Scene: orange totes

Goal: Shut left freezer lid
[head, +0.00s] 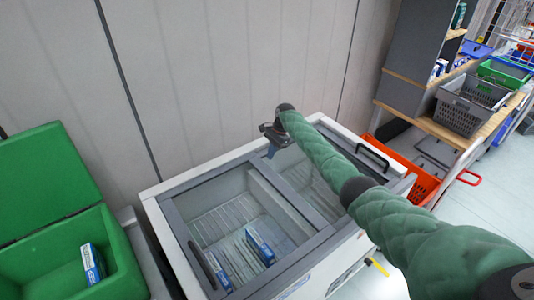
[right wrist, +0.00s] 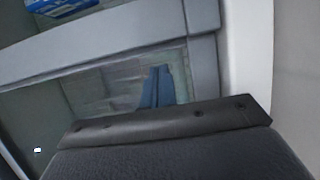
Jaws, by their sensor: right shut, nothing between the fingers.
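The white chest freezer (head: 150,212) stands against the wall with a grey-framed top. Its left glass lid (head: 215,205) shows baskets and a blue-and-white box below; I cannot tell for sure how far this lid is slid. A dark handle (head: 200,266) lies at the left edge. My right gripper (head: 271,153) is shut and empty, over the back of the freezer near the middle bars. In the right wrist view its blue fingers (right wrist: 158,88) point down beside a grey frame bar (right wrist: 120,40). My left gripper is out of view.
A green bin (head: 125,262) with an open lid stands close on the left. An orange crate (head: 412,178) and a shelf with a grey basket (head: 470,105) stand at right. The wall (head: 220,70) is just behind the freezer. Floor is free at front right.

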